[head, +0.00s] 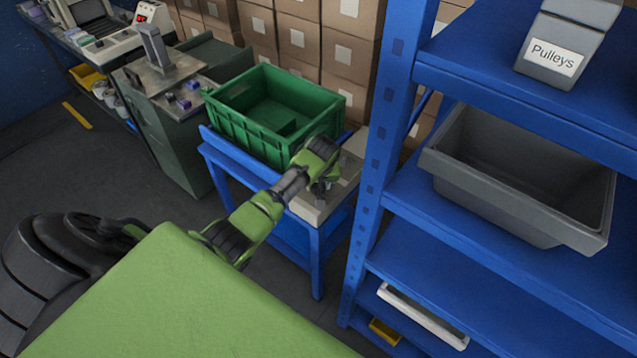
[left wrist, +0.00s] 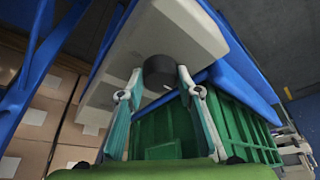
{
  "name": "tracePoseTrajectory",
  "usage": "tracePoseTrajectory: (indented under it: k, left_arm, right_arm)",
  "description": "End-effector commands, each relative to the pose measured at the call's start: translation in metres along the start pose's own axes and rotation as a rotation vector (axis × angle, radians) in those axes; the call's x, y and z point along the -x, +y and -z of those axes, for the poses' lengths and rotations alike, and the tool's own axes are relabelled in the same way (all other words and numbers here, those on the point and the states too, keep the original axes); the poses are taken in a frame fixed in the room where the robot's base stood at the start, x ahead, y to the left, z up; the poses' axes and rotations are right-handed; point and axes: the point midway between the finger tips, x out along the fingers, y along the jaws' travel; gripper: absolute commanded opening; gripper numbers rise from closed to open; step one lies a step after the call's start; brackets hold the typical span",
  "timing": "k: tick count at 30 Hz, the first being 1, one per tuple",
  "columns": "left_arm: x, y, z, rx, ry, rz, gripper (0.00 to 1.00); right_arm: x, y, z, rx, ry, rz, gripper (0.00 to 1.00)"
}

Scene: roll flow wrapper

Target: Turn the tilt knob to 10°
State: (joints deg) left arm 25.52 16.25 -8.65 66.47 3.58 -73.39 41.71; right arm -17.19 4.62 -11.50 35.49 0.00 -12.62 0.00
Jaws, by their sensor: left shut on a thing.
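The tilt knob is a dark round knob (left wrist: 160,71) on the face of a beige box-like unit (left wrist: 140,50) in the left wrist view. My left gripper (left wrist: 160,80) has its two fingers on either side of the knob, shut on it. In the head view the beige unit (head: 307,211) sits on a blue table, and my left gripper (head: 322,186) reaches down over it. There my arm hides the knob. No angle marks can be read. My right gripper is not in view.
A green crate (head: 228,128) stands on the blue table (head: 232,161) right beside the unit. A blue shelf rack (head: 372,180) with a grey bin (head: 500,200) stands close on the right. Cardboard boxes (head: 298,38) are stacked behind. Open floor (head: 135,190) lies to the left.

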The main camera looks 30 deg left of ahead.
Motion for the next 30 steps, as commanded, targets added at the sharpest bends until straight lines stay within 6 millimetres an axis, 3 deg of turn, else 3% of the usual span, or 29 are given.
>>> tracePoseTrajectory:
  k: [16,30]
  left_arm:
    - [0.001,-0.005,0.001,-0.382,-0.002,-0.156,0.11]
    - [-0.004,-0.006,0.003,-0.793,0.000,-0.328,0.11]
  right_arm:
    - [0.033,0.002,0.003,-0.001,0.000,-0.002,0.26]
    - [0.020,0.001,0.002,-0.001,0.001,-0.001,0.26]
